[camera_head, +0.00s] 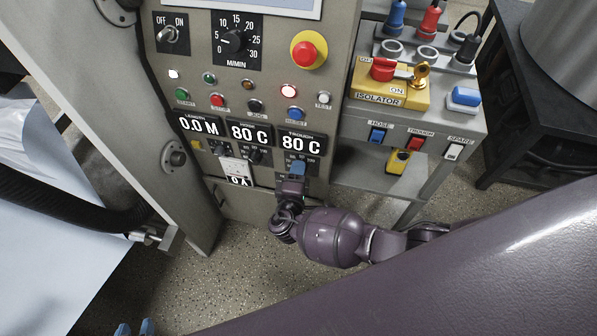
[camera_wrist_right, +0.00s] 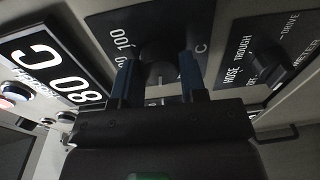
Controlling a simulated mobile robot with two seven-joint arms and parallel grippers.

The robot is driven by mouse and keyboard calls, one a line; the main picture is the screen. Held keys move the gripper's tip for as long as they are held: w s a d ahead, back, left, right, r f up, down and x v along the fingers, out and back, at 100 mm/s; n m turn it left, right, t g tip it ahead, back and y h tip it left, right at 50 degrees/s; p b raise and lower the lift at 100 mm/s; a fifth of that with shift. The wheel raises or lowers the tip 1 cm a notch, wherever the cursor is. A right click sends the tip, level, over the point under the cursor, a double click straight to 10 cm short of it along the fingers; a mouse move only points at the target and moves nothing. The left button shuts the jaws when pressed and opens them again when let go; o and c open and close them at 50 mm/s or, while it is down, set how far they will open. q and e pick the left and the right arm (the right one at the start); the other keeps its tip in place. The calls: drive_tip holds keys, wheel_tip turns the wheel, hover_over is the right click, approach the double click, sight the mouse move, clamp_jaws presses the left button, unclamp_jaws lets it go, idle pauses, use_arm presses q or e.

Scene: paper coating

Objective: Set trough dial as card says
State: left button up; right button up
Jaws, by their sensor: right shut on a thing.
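The trough display (camera_head: 300,143) reads 80 C in the head view. My right gripper (camera_head: 298,168) is at the dial just below it. In the right wrist view, the blue fingers of this gripper (camera_wrist_right: 158,82) are shut on the dark trough dial (camera_wrist_right: 163,58), one on each side. The fingers and palm hide much of the dial and its scale; a 100 mark shows. The 80 C display also shows beside it (camera_wrist_right: 55,68). My left gripper (camera_head: 134,328) shows only as two blue fingertips, apart, at the bottom edge. I cannot make out a readable setting card.
The hose display (camera_head: 249,132) reads 80 C and the length display (camera_head: 199,124) reads 0.0 M. A small dark dial (camera_head: 254,156) is left of my right gripper. A red emergency button (camera_head: 308,51) is above. The isolator (camera_head: 388,86) stands right. A black hose (camera_head: 60,203) is left.

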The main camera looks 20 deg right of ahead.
idle(0.4)
drive_tip(key=o, duration=0.9)
drive_tip(key=shift+s+a, duration=0.1)
drive_tip(key=v, duration=1)
drive_tip(key=shift+s+a+p, duration=0.15)
drive_tip(key=shift+s+p, duration=0.1)
drive_tip(key=shift+p, duration=0.15)
